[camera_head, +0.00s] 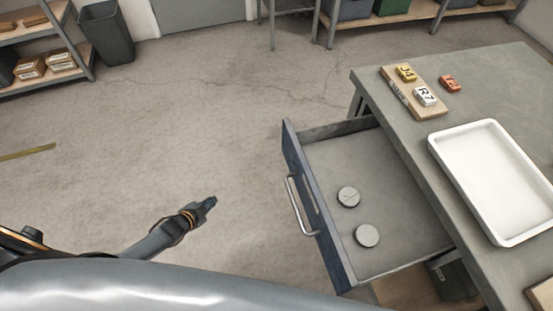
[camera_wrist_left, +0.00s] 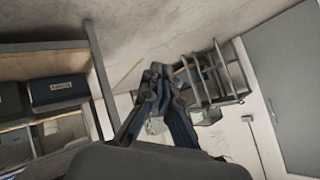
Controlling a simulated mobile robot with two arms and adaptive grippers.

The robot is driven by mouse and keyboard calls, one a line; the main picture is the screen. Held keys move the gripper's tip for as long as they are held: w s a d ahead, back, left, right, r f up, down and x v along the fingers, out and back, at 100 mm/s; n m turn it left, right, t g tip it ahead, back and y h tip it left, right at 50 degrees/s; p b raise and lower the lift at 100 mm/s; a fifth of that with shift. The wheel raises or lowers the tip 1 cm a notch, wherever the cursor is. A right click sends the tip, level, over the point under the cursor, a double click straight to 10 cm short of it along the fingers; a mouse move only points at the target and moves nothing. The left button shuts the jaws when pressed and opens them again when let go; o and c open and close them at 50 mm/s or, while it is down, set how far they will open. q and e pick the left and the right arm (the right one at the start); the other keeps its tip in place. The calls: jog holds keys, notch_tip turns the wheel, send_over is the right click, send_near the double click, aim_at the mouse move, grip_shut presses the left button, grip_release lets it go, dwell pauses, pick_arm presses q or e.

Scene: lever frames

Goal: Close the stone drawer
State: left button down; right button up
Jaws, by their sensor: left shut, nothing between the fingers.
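The stone drawer (camera_head: 345,160) is pulled well out of the grey table in the head view. It has a dark blue front panel (camera_head: 318,213) with a metal bar handle (camera_head: 301,205). Two round grey discs lie inside, one (camera_head: 348,197) nearer the back and one (camera_head: 367,236) nearer the front of the picture. My left gripper (camera_head: 211,202) is shut and empty, to the left of the handle and apart from it. It also shows in the left wrist view (camera_wrist_left: 158,72), pointing toward shelving, with no drawer in sight. My right gripper is not in view.
The table (camera_head: 400,85) carries a white tray (camera_head: 497,180) and a wooden board (camera_head: 414,92) with yellow and white blocks. An orange block (camera_head: 450,84) lies beside the board. Floor between my left gripper and the drawer is clear. A dark bin (camera_head: 106,33) and shelves stand far back.

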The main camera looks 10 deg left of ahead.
aim_at(283, 141)
pick_arm(q)
jog(key=w+d+r+m+t+h+b, duration=0.25)
jog(key=w+r+m+h+b, duration=0.3)
jog(key=w+r+m, duration=0.4)
jog(key=s+d+r+m+g+h+b, duration=0.25)
jog(key=r+m+h+b, duration=0.2)
jog(key=r, duration=0.25)
jog(key=s+d+r+m+g+h+b, duration=0.1)
jog(key=d+r+m+h+b, duration=0.25)
jog(key=r+m, duration=0.3)
jog(key=shift+n, duration=0.35)
jog(key=x, duration=1.1)
jog(key=shift+w+d+r, duration=0.3)
jog(key=shift+w, duration=0.05)
jog(key=shift+w+d, duration=0.25)
jog(key=shift+d, duration=0.1)
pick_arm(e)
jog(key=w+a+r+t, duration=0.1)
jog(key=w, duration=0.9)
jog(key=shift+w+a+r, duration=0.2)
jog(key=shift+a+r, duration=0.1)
pick_arm(q)
jog(key=shift+d, duration=0.1)
